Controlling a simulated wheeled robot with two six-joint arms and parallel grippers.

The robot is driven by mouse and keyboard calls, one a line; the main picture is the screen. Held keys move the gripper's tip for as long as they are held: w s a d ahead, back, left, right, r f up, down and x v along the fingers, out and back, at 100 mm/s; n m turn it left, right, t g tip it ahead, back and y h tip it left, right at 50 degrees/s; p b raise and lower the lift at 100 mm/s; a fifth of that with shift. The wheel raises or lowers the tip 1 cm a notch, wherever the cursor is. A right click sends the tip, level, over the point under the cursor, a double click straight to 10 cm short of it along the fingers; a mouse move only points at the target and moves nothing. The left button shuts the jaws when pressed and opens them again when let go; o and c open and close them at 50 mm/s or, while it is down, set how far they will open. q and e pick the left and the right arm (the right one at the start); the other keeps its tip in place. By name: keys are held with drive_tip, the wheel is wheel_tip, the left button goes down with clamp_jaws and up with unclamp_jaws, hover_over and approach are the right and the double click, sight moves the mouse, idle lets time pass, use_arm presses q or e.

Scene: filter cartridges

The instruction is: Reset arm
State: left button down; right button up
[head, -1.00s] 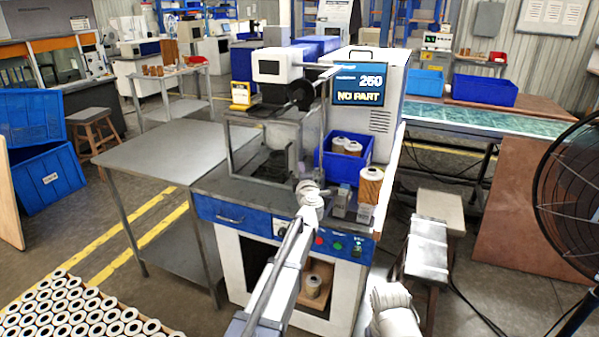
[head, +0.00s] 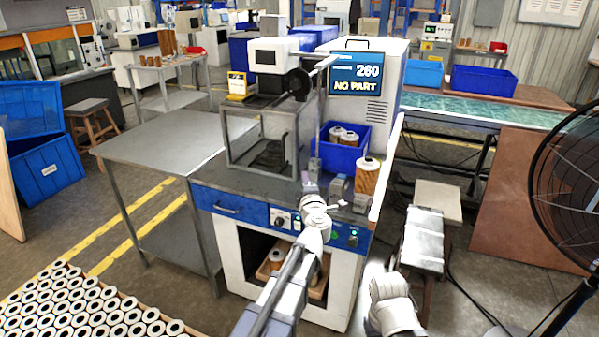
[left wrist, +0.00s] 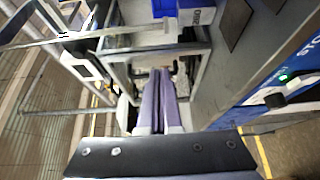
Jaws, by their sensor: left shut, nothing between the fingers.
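My left gripper (head: 312,178) is over the front right of the machine's worktop, in front of the metal-framed test enclosure (head: 228,150). Its purple fingers are together and empty in the left wrist view (left wrist: 160,98). A blue bin (head: 349,157) with white-topped brown cartridges (head: 349,138) stands on the worktop behind the gripper. One cartridge (head: 367,176) stands outside the bin, at the right.
The machine's screen (head: 357,76) reads "260 NO PART". A bare metal side table (head: 160,150) stands left of the machine. A stool (head: 437,200) and a fan (head: 570,180) are at right.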

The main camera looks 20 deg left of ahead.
use_arm(q)
drive_tip(key=s+d+m+t+h, duration=0.1)
drive_tip(key=d+m+t+h, duration=0.1)
drive_tip(key=d+m+h, duration=0.75)
drive_tip(key=s+d+f+m+g+h, duration=0.4)
drive_tip(key=s+d+f+m+g, duration=0.25)
drive_tip(key=f+m, duration=0.25)
drive_tip(key=s+a+f+m+g+y, duration=0.25)
drive_tip(key=s+a+f+g, duration=0.3)
drive_tip(key=s, duration=0.45)
drive_tip(key=s+a+f+m+g+y, duration=0.25)
drive_tip(key=s+a+f+g, duration=0.35)
drive_tip(key=s, duration=0.4)
drive_tip(key=s+d+f+m+y, duration=0.1)
drive_tip(key=s+d+m, duration=0.15)
drive_tip(key=d, duration=0.35)
drive_tip(key=s+d+m+y, duration=0.1)
drive_tip(key=s+d, duration=0.3)
drive_tip(key=d, duration=0.2)
wheel_tip(320, 180, up, 15)
drive_tip(key=p, duration=1.5)
drive_tip(key=shift+g, duration=0.3)
